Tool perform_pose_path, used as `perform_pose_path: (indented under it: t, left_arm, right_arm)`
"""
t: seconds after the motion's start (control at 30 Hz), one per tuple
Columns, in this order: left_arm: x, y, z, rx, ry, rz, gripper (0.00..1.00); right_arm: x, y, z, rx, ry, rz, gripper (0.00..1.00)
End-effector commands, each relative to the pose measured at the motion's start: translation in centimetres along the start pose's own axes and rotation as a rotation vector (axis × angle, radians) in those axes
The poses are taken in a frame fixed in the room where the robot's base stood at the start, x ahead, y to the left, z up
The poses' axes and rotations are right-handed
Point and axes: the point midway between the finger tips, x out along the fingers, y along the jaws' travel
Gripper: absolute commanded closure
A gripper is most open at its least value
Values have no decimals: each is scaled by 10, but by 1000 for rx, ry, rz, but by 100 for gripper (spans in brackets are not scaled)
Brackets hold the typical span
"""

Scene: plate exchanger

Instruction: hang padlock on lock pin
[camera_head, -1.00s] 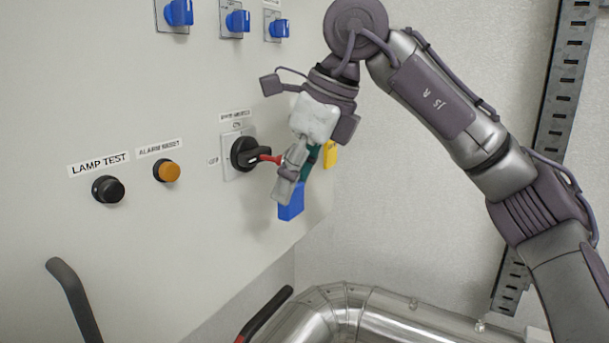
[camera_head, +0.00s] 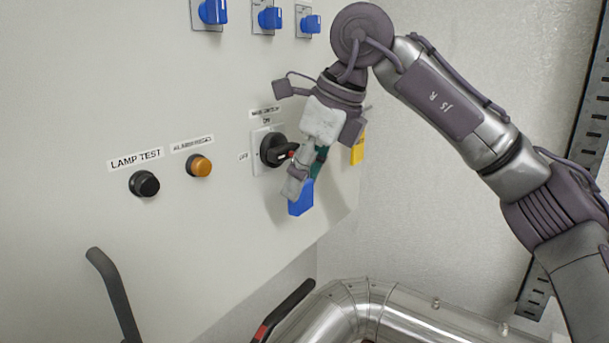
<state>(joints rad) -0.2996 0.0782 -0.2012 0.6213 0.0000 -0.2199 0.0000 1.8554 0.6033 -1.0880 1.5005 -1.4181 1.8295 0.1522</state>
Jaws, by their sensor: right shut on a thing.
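My right gripper (camera_head: 303,182) is shut on the blue padlock (camera_head: 301,200) just right of and below the main switch. The padlock's blue body shows below the fingers, and its shackle is hidden by the gripper. The black rotary main switch (camera_head: 273,150) sits on a pale plate on the cabinet. A small red part (camera_head: 292,154) at its right end reaches toward the gripper. I cannot tell whether the padlock touches it, and I see no separate lock pin clearly. My left gripper does not show.
The cabinet panel (camera_head: 90,90) carries a black lamp test button (camera_head: 144,184), an orange alarm reset button (camera_head: 199,166) and blue switches (camera_head: 270,18) above. A yellow tag (camera_head: 358,150) hangs behind the gripper. A shiny pipe (camera_head: 360,310) and dark handles (camera_head: 112,290) lie below.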

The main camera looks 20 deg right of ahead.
Motion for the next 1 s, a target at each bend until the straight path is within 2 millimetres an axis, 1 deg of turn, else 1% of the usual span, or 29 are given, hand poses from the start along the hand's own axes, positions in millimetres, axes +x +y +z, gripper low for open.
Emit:
perform_pose_path:
  t: [0.33,0.37,0.5,0.73,0.83,0.93,1.0]
  left_arm:
    - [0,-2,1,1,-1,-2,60]
    - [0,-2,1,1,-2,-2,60]
    - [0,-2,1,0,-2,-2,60]
    - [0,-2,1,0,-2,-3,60]
    - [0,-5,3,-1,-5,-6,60]
    - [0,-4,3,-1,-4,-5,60]
    - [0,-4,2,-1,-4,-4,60]
  right_arm:
    - [0,0,0,0,0,0,87]
    - [0,0,0,0,0,0,45]
    - [0,0,0,0,0,0,22]
    - [0,0,0,0,0,0,21]
    - [-1,0,0,0,0,0,21]
    - [-8,0,0,1,-2,-1,21]
    - [-19,0,1,1,-3,-1,21]
